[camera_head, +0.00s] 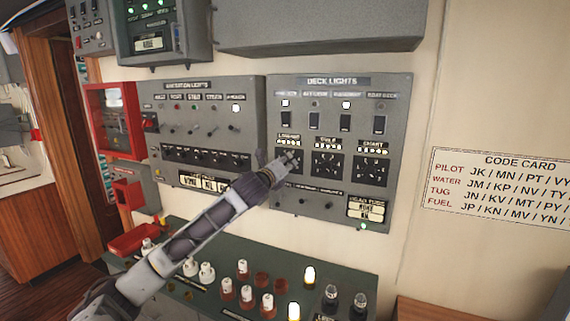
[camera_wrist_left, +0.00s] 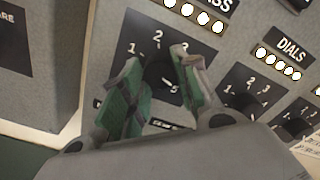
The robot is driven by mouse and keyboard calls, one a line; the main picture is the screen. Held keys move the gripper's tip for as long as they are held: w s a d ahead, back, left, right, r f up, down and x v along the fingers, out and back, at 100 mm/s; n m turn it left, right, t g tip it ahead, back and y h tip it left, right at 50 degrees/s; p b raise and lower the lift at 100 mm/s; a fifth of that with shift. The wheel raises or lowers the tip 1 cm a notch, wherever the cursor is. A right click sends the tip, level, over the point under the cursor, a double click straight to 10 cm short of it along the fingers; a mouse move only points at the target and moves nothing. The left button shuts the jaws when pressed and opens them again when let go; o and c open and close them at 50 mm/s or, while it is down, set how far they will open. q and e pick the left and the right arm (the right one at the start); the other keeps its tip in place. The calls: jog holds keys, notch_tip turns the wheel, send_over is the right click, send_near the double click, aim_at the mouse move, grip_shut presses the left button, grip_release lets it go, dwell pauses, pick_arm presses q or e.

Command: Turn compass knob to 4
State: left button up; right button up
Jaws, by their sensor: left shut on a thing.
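The compass knob (camera_wrist_left: 160,74) is a black dial on a dark square plate with white numbers around it, on the grey DECK LIGHTS panel (camera_head: 340,95). My left gripper (camera_head: 288,159) reaches up to the leftmost dial of that panel and covers it in the head view. In the left wrist view its two green-padded fingers (camera_wrist_left: 158,60) sit on either side of the knob and are shut on it. Numbers 1, 2, 3 and 5 show around it; the 4 and the knob's pointer are hidden or unclear. My right gripper is not in view.
The DIALS knob (camera_head: 327,166) and the CHART knob (camera_head: 372,170) sit to the right. Another switch panel (camera_head: 208,100) is at left. A green console (camera_head: 215,258) with pegs and lit lamps stands below. A code card (camera_head: 505,190) hangs at right.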

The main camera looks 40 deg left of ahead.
pick_arm(q)
jog(key=n+p, duration=0.1)
jog(key=n, duration=0.2)
jog(key=shift+n, duration=1.4)
jog(key=o, duration=1)
jog(key=shift+s, duration=0.1)
jog(key=v, duration=1.1)
jog(key=shift+s, duration=0.35)
jog(key=shift+d, duration=0.1)
